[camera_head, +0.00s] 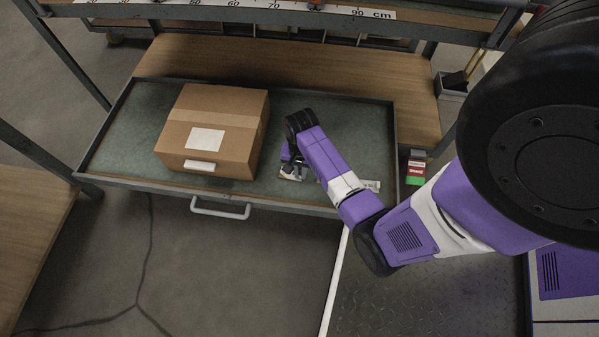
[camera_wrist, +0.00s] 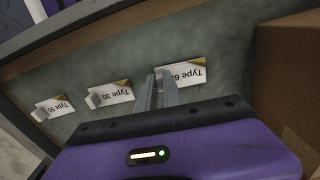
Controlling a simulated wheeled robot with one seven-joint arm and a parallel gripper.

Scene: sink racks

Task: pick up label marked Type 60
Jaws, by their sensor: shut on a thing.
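The label marked Type 60 (camera_wrist: 187,73) lies at the right end of a row of labels in the wrist view, upside down, with its last character partly unclear. My gripper (camera_wrist: 158,82) is at its left edge, with the fingers closed together on that edge. The fingertips hide a little of the label. In the head view my gripper (camera_head: 291,168) is low over the green tray (camera_head: 350,125), right of the cardboard box, and my arm covers much of the area around it.
Two other labels, Type 30 (camera_wrist: 110,94) and one that seems to read Type 90 (camera_wrist: 54,108), lie left of the gripper. A cardboard box (camera_head: 212,128) stands close on the tray's left side. The tray has a raised metal rim. Green surface behind my gripper is clear.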

